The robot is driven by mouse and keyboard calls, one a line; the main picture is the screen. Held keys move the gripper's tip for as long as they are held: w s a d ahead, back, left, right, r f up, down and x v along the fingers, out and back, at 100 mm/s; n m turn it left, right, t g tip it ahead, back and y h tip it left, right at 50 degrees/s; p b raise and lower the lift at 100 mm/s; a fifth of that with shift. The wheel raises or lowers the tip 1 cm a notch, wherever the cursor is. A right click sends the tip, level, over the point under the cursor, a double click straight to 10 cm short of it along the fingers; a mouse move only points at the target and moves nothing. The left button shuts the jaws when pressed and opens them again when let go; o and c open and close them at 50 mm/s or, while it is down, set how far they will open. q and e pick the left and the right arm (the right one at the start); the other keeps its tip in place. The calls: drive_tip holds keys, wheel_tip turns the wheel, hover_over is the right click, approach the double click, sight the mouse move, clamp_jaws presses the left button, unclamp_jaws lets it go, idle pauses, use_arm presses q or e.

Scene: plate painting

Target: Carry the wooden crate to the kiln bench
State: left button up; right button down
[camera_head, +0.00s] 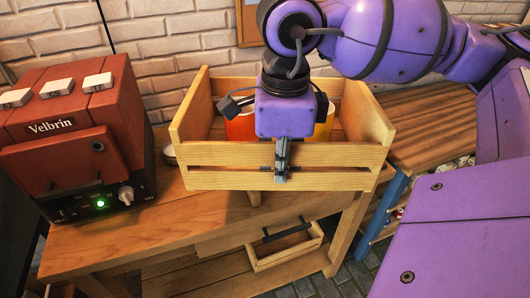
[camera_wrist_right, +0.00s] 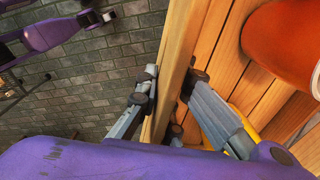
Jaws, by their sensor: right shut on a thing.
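The wooden crate (camera_head: 225,179) is an open box of light slats at the right end of the kiln bench (camera_head: 110,235). In the head view I cannot tell whether its base rests on the bench top or hangs just above it. My right gripper (camera_head: 281,176) comes down over the crate and is shut on its front wall. In the right wrist view the fingers (camera_wrist_right: 165,100) straddle that wall, one inside and one outside. A red container (camera_head: 239,128) and a yellow one (camera_head: 323,131) stand in the crate, partly hidden by my gripper. My left gripper is not seen.
A red kiln (camera_head: 75,150) marked Velbrin, with a green light, stands on the bench left of the crate. A small pale dish (camera_head: 169,156) sits between them. A drawer-like box (camera_head: 284,252) is below. A blue-legged shelf (camera_head: 391,196) stands right; a brick wall is behind.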

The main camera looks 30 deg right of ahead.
drive_tip(key=shift+w+d+r, duration=0.1)
drive_tip(key=shift+w+r, duration=0.05)
drive_tip(key=shift+w, duration=0.2)
drive_tip(key=w+d+f, duration=0.1)
drive_tip(key=w, duration=0.1)
drive_tip(key=w+d+f, duration=0.1)
drive_tip(key=w, duration=0.2)
drive_tip(key=w+d+f, duration=0.1)
drive_tip(key=w, duration=0.2)
drive_tip(key=shift+d+f+p, duration=0.35)
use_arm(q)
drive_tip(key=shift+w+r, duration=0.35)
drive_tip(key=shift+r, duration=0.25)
use_arm(e)
drive_tip(key=w+d+f, duration=0.2)
drive_tip(key=w+f, duration=0.2)
drive_tip(key=f, duration=0.5)
drive_tip(key=shift+w, duration=0.15)
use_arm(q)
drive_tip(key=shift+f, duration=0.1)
